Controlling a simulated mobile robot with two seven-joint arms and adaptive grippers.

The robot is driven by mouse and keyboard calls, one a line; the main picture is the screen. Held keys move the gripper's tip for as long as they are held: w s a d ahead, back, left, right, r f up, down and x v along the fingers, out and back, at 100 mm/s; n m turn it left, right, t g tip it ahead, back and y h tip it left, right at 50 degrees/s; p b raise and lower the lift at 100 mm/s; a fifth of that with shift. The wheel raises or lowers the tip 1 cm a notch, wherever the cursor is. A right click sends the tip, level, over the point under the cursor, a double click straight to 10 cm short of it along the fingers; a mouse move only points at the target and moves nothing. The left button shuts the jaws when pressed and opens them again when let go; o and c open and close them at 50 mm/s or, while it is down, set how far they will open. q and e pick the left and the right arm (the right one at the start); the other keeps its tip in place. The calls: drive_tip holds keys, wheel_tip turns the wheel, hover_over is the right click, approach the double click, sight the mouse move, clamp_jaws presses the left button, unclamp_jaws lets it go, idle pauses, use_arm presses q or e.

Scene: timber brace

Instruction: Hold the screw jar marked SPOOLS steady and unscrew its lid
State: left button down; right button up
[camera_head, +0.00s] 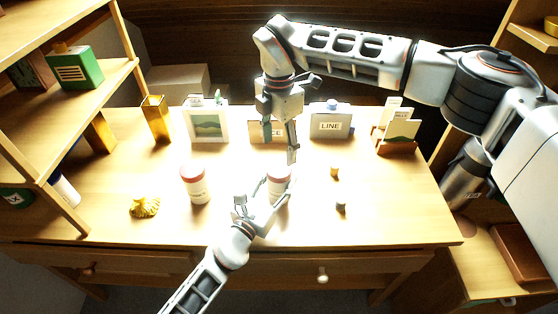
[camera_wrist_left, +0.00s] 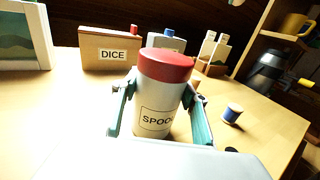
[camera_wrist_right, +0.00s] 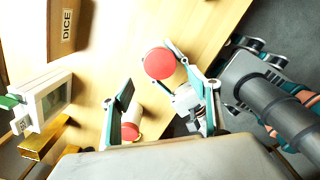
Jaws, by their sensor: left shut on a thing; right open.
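The SPOOLS jar (camera_wrist_left: 158,108) is a pale upright cylinder with a red lid (camera_wrist_left: 166,66), standing on the table. My left gripper (camera_head: 262,206) is shut around the jar's body below the lid, one finger on each side in the left wrist view. In the head view the jar (camera_head: 279,186) is partly covered by my grippers. My right gripper (camera_head: 281,148) points down above the jar and is open and empty. In the right wrist view the lid (camera_wrist_right: 158,63) shows beyond the open fingers, apart from them.
A second jar with a red lid (camera_head: 195,185) stands to the left, near a yellow object (camera_head: 145,206). Small spools (camera_head: 335,172) lie to the right. A picture frame (camera_head: 207,126), a DICE box (camera_wrist_left: 108,52) and a LINE box (camera_head: 330,124) stand behind.

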sight(279, 169)
drive_tip(key=m, duration=1.1)
drive_tip(key=shift+m, duration=0.4)
drive_tip(key=shift+f, duration=4)
drive_tip(key=c, duration=1.2)
drive_tip(key=shift+o, duration=0.2)
